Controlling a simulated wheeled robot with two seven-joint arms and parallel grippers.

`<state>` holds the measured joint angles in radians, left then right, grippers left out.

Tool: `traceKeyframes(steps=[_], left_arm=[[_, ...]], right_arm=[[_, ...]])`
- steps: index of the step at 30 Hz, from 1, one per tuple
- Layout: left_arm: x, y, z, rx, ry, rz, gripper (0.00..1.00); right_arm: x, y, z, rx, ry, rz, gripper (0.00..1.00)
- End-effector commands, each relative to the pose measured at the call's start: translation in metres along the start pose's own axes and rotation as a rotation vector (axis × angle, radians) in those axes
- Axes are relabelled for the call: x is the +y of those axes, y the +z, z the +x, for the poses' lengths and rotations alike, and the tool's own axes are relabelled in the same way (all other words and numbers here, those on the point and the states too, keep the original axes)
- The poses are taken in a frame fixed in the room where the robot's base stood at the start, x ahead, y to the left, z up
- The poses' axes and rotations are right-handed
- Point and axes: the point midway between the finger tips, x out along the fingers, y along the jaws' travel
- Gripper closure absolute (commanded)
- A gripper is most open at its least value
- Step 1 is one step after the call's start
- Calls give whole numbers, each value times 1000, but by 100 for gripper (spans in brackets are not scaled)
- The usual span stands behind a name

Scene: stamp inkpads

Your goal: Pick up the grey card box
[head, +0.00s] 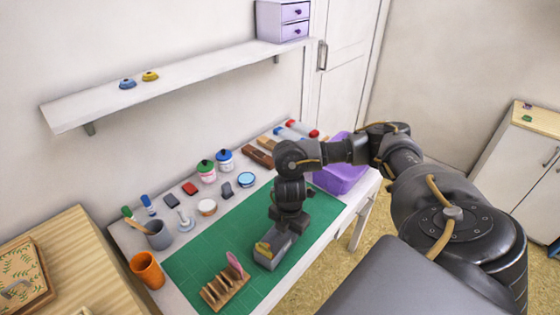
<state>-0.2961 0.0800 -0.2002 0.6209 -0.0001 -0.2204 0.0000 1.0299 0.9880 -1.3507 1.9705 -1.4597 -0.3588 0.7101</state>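The grey card box (265,262) is a small, long, open-topped box with something yellow inside. It sits on the green cutting mat (205,252), near the mat's right part. My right gripper (288,228) points down at the far end of the box, right above or at it. The gripper body hides that end of the box and its own fingertips, so I cannot tell whether the fingers touch the box or how far apart they are. My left gripper is not in view.
A wooden rack (224,290) holding a pink piece stands close left of the box. An orange cup (147,270) and grey cup (159,236) stand at the left. Jars and inkpads line the back. A purple bin (340,178) is beyond my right arm.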

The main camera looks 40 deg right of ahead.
Motion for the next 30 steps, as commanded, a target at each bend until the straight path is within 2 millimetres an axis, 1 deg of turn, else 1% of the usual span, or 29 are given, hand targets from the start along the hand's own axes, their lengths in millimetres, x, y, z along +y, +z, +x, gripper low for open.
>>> traceKeyframes(steps=[2, 4, 9, 12, 15, 21, 23, 28, 30], left_arm=[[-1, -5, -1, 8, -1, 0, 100], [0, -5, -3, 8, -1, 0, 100], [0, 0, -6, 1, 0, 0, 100], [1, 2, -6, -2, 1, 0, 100], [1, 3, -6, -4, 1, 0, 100], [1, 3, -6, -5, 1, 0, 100], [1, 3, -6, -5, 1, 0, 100], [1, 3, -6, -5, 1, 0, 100], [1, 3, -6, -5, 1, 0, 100]], right_arm=[[0, 0, 2, 0, -1, 0, 71], [-2, 0, 9, 0, -4, 2, 71], [-4, 1, 35, -1, -3, 1, 71], [-3, 1, 46, 0, -2, 1, 71], [-3, 1, 51, 0, -2, -1, 71], [-3, 1, 52, 0, 0, -1, 71], [-3, 1, 52, 0, 0, -1, 77], [-3, 1, 51, 0, 0, -1, 100], [-3, 1, 51, 0, 0, -1, 100]])
